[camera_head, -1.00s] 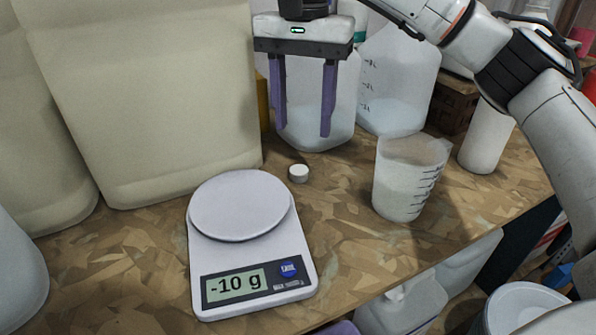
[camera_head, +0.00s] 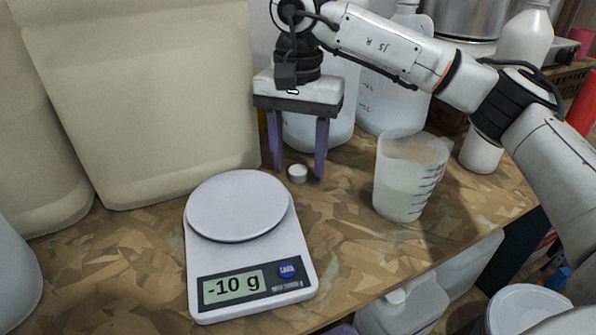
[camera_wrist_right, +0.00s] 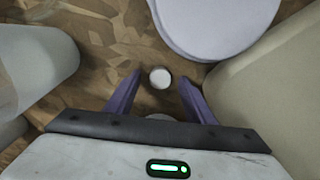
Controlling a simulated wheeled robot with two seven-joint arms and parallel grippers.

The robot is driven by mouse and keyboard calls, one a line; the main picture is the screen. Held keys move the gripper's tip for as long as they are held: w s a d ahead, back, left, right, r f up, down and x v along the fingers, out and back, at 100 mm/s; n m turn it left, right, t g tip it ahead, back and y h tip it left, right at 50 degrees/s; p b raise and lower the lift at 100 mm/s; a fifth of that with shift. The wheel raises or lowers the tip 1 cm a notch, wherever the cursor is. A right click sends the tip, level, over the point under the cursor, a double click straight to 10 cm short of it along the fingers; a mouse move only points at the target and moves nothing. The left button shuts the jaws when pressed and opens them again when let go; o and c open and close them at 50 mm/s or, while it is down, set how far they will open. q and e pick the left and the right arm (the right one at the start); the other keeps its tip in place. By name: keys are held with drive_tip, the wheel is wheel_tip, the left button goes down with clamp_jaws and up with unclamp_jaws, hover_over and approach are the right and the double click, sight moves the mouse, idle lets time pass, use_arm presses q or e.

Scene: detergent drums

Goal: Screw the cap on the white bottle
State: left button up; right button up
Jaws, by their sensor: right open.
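A small white cap (camera_head: 298,173) lies on the table behind the scale. It also shows in the right wrist view (camera_wrist_right: 160,77), just beyond and between my fingertips. My right gripper (camera_head: 299,169) points down over the cap, with its two purple fingers apart and nothing held. My left gripper is not in view.
The kitchen scale (camera_head: 238,206) reads -10 g. A measuring cup (camera_head: 408,178) stands right of the cap. Large beige drums (camera_head: 135,100) fill the left. Translucent jugs (camera_head: 393,103) stand behind my right gripper. Bare table lies between scale and cup.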

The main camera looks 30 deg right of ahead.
drive_tip(key=shift+f, duration=0.25)
drive_tip(key=shift+c, duration=0.3)
drive_tip(key=c, duration=1.1)
wheel_tip(320, 180, up, 15)
drive_tip(key=p, duration=0.3)
wheel_tip(320, 180, up, 12)
drive_tip(key=p, duration=0.6)
hover_over(298, 170)
drive_tip(key=shift+r, duration=0.55)
